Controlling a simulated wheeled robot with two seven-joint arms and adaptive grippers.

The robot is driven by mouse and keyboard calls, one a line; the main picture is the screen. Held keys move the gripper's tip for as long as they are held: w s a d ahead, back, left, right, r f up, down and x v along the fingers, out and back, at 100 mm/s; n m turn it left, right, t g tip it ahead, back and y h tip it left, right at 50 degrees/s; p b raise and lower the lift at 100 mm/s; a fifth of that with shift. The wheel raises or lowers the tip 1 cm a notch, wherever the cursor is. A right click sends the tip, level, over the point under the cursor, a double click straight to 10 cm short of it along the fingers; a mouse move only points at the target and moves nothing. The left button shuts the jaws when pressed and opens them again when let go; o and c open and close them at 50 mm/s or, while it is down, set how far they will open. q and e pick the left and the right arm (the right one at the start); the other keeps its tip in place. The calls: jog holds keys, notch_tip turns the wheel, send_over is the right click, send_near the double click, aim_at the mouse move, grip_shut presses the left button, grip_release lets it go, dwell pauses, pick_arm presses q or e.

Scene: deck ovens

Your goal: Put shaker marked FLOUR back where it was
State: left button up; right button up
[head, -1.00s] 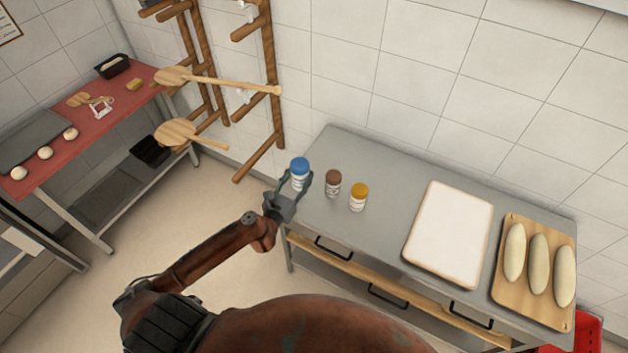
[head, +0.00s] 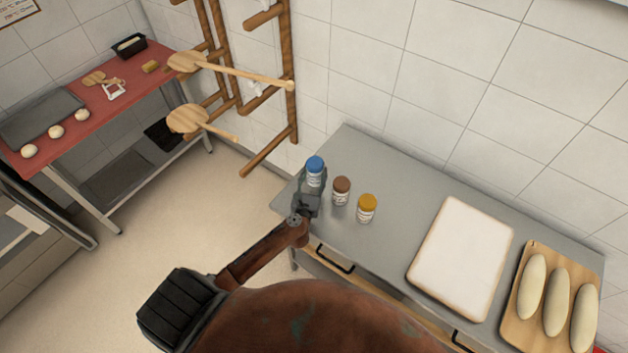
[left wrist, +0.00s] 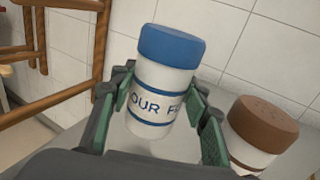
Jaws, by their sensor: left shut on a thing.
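The shaker marked FLOUR (head: 315,172) has a blue lid and a white body with blue bands. Part of its lettering shows in the left wrist view (left wrist: 160,98). My left gripper (head: 310,188) is shut around its body, with green-padded fingers (left wrist: 160,105) on both sides. The shaker appears over the left end of the grey counter (head: 385,195), left of a brown-lidded shaker (head: 341,190). The gripper hides its base, so I cannot tell whether it touches the counter. My right gripper is not in view.
The brown-lidded shaker stands close on the right, with a yellow-lidded shaker (head: 367,208) beyond it. A white-topped tray (head: 460,255) and a board (head: 523,300) with three loaves lie further right. A wooden rack (head: 290,75) stands by the wall behind left.

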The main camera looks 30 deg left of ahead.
aim_at(312, 183)
pick_arm(q)
notch_tip(312, 183, down, 3)
jog(key=shift+s+r+b, duration=0.1)
jog(key=shift+r+b, duration=0.1)
jog(key=shift+b, duration=0.2)
jog(key=shift+f, duration=0.45)
jog(key=shift+a, duration=0.1)
jog(key=shift+s+f+b, duration=0.1)
jog(key=shift+f+b, duration=0.2)
jog(key=shift+b, duration=0.05)
jog(key=o, duration=1.6)
jog(key=shift+r+p, duration=0.4)
jog(key=shift+r, duration=0.05)
jog(key=v, duration=0.5)
jog(key=b+v, duration=0.1)
jog(key=v, duration=0.5)
jog(key=shift+f, duration=0.2)
jog(key=shift+s+r, duration=0.1)
jog(key=shift+s, duration=0.3)
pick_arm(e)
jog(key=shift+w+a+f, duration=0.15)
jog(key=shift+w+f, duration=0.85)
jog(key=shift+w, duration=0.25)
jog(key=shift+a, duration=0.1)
